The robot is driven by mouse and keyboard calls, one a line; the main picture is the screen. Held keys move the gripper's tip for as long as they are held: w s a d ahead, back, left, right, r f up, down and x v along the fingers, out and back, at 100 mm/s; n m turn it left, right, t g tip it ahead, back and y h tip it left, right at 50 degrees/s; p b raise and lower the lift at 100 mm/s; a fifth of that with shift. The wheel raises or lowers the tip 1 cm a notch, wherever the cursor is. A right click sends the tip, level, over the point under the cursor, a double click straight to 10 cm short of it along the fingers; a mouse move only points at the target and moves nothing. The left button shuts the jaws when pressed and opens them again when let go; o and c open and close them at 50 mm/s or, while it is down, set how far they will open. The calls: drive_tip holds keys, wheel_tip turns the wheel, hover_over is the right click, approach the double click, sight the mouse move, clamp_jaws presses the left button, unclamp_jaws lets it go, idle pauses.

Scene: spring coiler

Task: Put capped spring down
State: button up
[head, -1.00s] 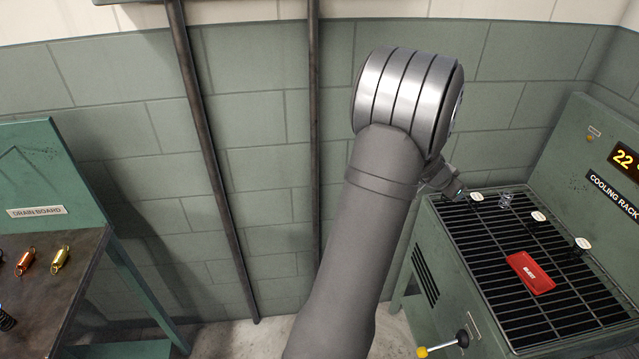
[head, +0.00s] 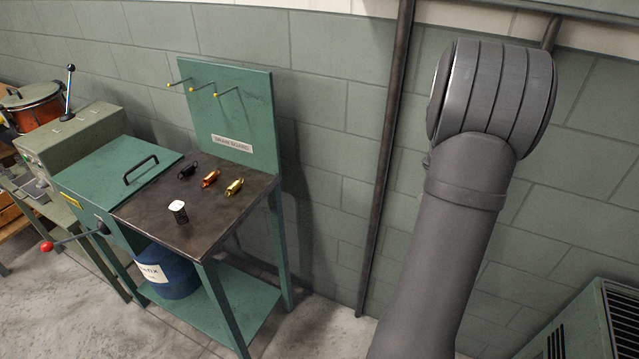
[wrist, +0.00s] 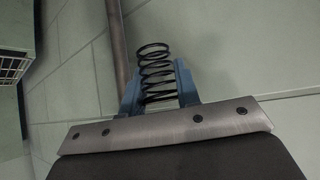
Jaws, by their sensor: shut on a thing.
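In the wrist view, my gripper (wrist: 157,88) is shut on a black coil spring (wrist: 156,66), held between its blue fingers with the coils standing out past the tips. I cannot see a cap on this spring. In the head view my gripper and the held spring are hidden behind my arm. Another black spring with a white cap (head: 178,206) stands upright on the dark top of the drain board table (head: 150,214). Nothing touches the held spring except my fingers.
Black (head: 187,170), copper (head: 210,178) and gold (head: 235,187) pieces lie at the table's back. Pegs (head: 194,90) stick out of the green backboard (head: 235,115). A lidded green box (head: 125,172) adjoins the table. A green cabinet (head: 585,325) shows at lower right.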

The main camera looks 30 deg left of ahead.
drive_tip(key=s+a+r+n+t+y, duration=0.15)
drive_tip(key=a+n+y, duration=0.3)
drive_tip(key=a, duration=2.45)
drive_tip(key=s+a+n+g+y, duration=0.15)
drive_tip(key=s+a, duration=0.25)
drive_tip(key=a, duration=0.4)
drive_tip(key=s+a+r+n+t, duration=0.1)
drive_tip(key=s+a+n, duration=0.15)
drive_tip(key=a, duration=0.55)
drive_tip(key=s+a+n+g+y, duration=0.1)
drive_tip(key=s+a, duration=0.3)
drive_tip(key=a, duration=0.5)
drive_tip(key=shift+n+g+y, duration=0.5)
drive_tip(key=shift+n+y, duration=0.4)
drive_tip(key=shift+n, duration=0.05)
drive_tip(key=s+a+f, duration=0.2)
drive_tip(key=s+a, duration=0.3)
drive_tip(key=a, duration=0.2)
drive_tip(key=s+a+f, duration=0.2)
drive_tip(key=s+a, duration=0.4)
drive_tip(key=a, duration=0.1)
drive_tip(key=s+a+f, duration=0.2)
drive_tip(key=s+a, duration=0.3)
drive_tip(key=a, duration=0.2)
drive_tip(key=shift+s+a, duration=0.2)
drive_tip(key=shift+s, duration=0.15)
drive_tip(key=shift+s+a+f, duration=0.25)
drive_tip(key=shift+a+f, duration=0.1)
drive_tip(key=shift+a, duration=0.05)
drive_tip(key=shift+f, duration=1.95)
